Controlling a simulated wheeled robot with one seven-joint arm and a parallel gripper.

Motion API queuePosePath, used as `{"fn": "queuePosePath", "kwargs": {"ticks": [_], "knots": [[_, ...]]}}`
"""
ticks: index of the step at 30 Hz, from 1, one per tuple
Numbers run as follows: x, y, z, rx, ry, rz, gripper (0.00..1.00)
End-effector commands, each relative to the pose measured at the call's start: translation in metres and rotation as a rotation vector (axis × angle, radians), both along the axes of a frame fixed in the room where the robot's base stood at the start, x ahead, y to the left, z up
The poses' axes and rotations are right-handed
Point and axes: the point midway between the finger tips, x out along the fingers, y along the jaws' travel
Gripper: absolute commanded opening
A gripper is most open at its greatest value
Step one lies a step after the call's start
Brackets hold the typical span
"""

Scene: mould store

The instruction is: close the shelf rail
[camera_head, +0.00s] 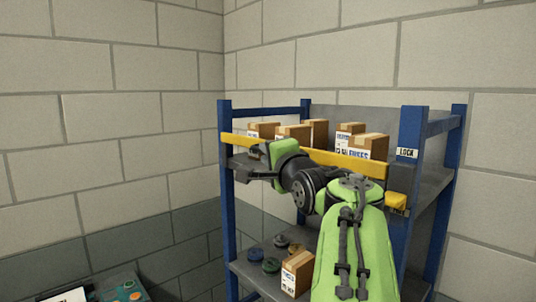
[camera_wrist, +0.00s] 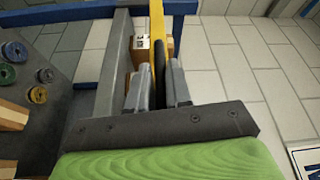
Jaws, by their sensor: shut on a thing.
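The yellow shelf rail (camera_head: 318,156) spans the front of the upper shelf of a blue rack, from the left post to near the right front post. Its right end shows slightly above a yellow catch (camera_head: 397,201) on the right post, below a LOCK label (camera_head: 407,153); I cannot tell whether they touch. My gripper (camera_head: 240,164) is at the rail's left part. In the wrist view, my gripper (camera_wrist: 161,75) is shut on a dark grip of the rail (camera_wrist: 156,22), which lies between the fingers. My arm hides part of the rack below the rail.
Several cardboard boxes (camera_head: 367,146) stand on the upper shelf behind the rail. The lower shelf holds a box (camera_head: 297,272) and several round discs (camera_head: 271,265). Block walls stand close behind and right. A green case (camera_head: 122,288) is at bottom left.

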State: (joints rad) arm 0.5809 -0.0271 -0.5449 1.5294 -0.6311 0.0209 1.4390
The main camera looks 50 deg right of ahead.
Motion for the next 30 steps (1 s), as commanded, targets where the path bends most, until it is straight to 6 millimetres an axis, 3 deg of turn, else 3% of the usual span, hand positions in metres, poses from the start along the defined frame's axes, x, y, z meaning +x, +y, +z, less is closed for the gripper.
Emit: {"fn": "queuePosePath", "kwargs": {"ticks": [1, 6, 7, 10, 20, 23, 30], "knots": [[-0.005, -0.001, 0.014, -0.028, -0.028, -0.012, 0.0], [-0.006, -0.001, 0.014, -0.029, -0.028, -0.015, 0.0], [-0.006, -0.002, 0.014, -0.029, -0.028, -0.015, 0.24], [-0.006, -0.002, 0.014, -0.029, -0.027, -0.015, 0.39], [-0.006, 0.0, 0.009, -0.021, -0.02, -0.01, 0.4], [-0.018, 0.007, 0.007, -0.021, -0.024, -0.01, 0.4], [-0.077, 0.038, 0.0, -0.022, -0.027, -0.01, 0.4]]}}
